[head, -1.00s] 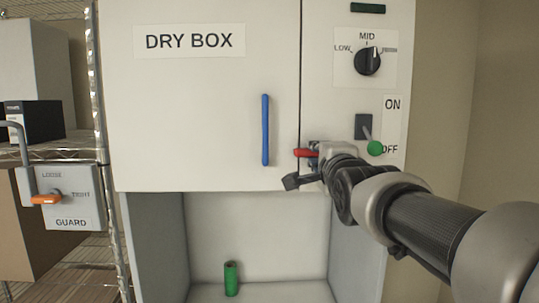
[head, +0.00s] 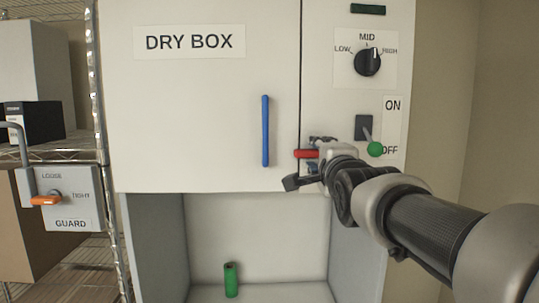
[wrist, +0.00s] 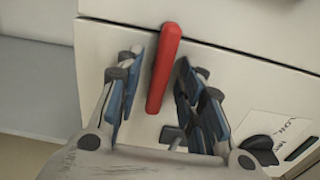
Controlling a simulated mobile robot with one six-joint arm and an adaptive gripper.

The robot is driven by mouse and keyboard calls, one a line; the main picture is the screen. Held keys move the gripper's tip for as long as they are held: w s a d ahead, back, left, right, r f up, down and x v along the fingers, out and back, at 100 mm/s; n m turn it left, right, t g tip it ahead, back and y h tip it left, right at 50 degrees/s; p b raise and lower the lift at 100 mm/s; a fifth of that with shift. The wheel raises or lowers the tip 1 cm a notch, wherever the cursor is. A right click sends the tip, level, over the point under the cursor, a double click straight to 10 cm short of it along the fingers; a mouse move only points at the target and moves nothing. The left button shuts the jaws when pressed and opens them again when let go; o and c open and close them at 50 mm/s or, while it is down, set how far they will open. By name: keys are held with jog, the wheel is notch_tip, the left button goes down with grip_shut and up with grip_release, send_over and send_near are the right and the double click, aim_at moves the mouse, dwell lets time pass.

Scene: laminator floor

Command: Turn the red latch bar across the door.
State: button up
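The red latch bar (head: 306,154) lies roughly level on the right-hand panel, its left end reaching over the seam onto the edge of the dry box door (head: 200,110). In the wrist view the latch bar (wrist: 164,68) runs between my two fingers and crosses the seam near its far end. My gripper (head: 308,163) is at the latch, and its arm hides the bar's right end in the head view. In the wrist view my gripper (wrist: 157,82) is open, with a visible gap between the bar and the pads on both sides.
A blue door handle (head: 265,130) is left of the latch. A green-knobbed switch (head: 375,148) and a black dial (head: 367,61) are close by on the right panel. A green cylinder (head: 231,279) stands in the open bay below. A guard lever (head: 46,200) is far left.

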jog(key=s, duration=1.2)
jog(key=s+f+n+g+b, duration=0.1)
jog(key=s+f+n+g, duration=0.3)
jog(key=f, duration=0.8)
jog(key=s+f+n+g+b, duration=0.2)
jog(key=s+f+n+g, duration=0.3)
jog(key=s+f+n, duration=0.3)
jog(key=s+f+n+g+b, duration=0.2)
jog(key=s+f+n+g, duration=0.2)
jog(key=s+f, duration=0.8)
notch_tip(320, 180, down, 6)
jog(key=shift+s+r+n, duration=0.15)
jog(key=shift+s+n, duration=0.15)
jog(key=shift+n, duration=0.8)
